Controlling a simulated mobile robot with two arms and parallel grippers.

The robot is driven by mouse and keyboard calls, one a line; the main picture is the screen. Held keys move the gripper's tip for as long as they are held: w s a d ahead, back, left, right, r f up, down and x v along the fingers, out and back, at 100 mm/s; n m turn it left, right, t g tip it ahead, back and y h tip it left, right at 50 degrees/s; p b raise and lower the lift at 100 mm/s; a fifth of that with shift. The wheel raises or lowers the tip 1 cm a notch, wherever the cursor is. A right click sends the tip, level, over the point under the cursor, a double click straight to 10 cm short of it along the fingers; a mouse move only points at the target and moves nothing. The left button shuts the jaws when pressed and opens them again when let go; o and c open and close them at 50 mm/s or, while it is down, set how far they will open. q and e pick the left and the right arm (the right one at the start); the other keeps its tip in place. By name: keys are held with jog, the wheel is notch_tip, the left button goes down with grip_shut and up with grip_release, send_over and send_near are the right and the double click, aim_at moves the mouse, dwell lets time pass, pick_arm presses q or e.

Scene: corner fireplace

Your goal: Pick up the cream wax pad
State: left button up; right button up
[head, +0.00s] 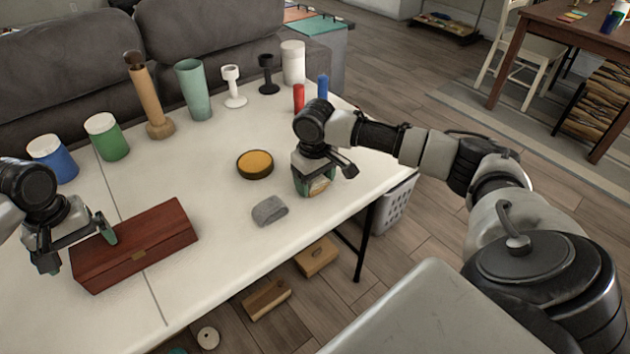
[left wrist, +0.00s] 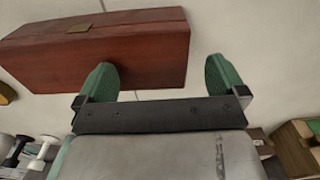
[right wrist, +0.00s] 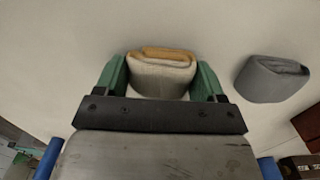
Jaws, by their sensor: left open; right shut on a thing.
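The cream wax pad (right wrist: 162,76) is a folded cream cloth with an orange-yellow inner fold. In the right wrist view it sits between the two green fingers of my right gripper (right wrist: 161,82), which is shut on it. In the head view the pad (head: 318,189) shows partly below my right gripper (head: 315,177), near the table's right edge. I cannot tell whether it touches the tabletop. My left gripper (head: 78,244) is open and empty at the red-brown wooden box; it also shows in the left wrist view (left wrist: 161,80), with the box (left wrist: 110,52) beyond its fingers.
A grey folded pad (head: 269,210) and a round yellow tin (head: 255,164) lie left of my right gripper. The wooden box (head: 135,250) stands at the front left. Candles, holders and jars line the back of the white table (head: 205,215). A white basket (head: 396,205) is below the right edge.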

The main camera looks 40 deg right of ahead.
jog(key=shift+r, duration=0.15)
notch_tip(320, 180, up, 10)
jog(key=shift+f, duration=0.1)
dwell(0.3)
dwell(1.5)
notch_tip(320, 180, down, 10)
jog(key=shift+r, duration=0.1)
dwell(0.4)
jog(key=shift+f, duration=0.2)
jog(key=o, duration=0.9)
